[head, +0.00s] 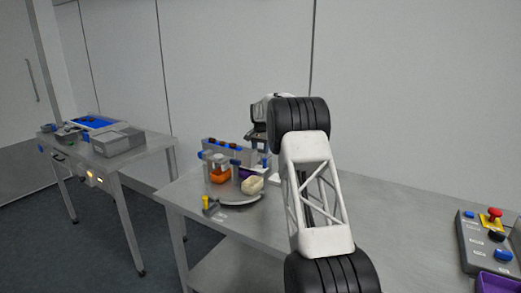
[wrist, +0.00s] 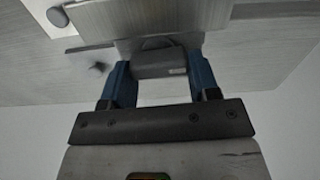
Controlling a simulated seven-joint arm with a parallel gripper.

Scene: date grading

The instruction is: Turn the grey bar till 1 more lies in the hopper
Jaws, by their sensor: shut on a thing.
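My gripper (head: 259,156) is over the far part of the near table in the head view, partly behind my own arm. In the wrist view, its two blue fingers (wrist: 160,72) are shut on the sides of a dark grey block, which I take to be the grey bar (wrist: 160,62). In the head view the bar cannot be made out. I cannot tell which part is the hopper, nor see what lies in it. Just left of my gripper stands a grey unit with blue parts (head: 221,146).
A round grey plate (head: 238,201) carries an orange container (head: 219,175), a purple one (head: 245,173) and a cream lump (head: 252,186). A yellow-topped piece (head: 206,203) stands at its front left. A button box (head: 487,240) and purple tray (head: 497,283) are at right. Another table (head: 112,158) stands left.

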